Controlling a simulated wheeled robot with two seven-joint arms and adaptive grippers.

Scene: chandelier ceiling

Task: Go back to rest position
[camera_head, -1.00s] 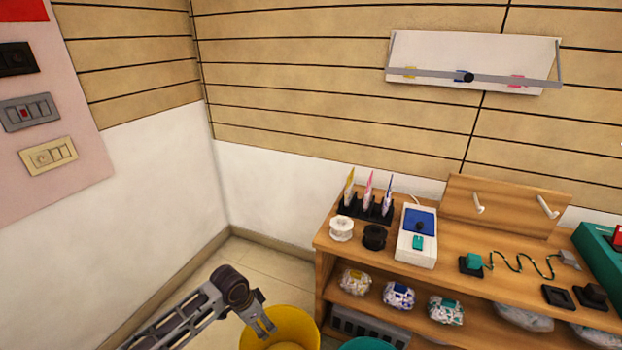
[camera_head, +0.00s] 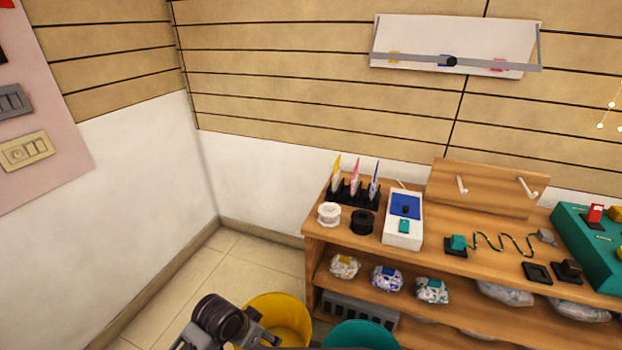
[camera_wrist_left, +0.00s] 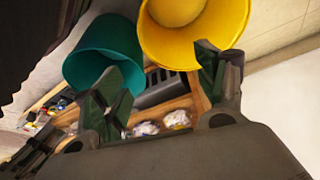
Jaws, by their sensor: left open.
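My left gripper (camera_head: 262,340) is low in the head view, in front of the yellow bucket, and only part of it shows. In the left wrist view its two fingers (camera_wrist_left: 160,92) stand well apart with nothing between them. Behind them are the yellow bucket (camera_wrist_left: 222,30), the teal bucket (camera_wrist_left: 100,52) and the shelf with wrapped bundles. My right gripper is in neither view.
The yellow bucket (camera_head: 297,318) and teal bucket (camera_head: 362,336) stand on the floor before the wooden shelf unit (camera_head: 330,243). The shelf top holds spools, a white-blue device (camera_head: 403,220) and a teal case (camera_head: 590,250). Tiled floor (camera_head: 225,262) is open at the left; a switch panel (camera_head: 27,150) hangs on the wall.

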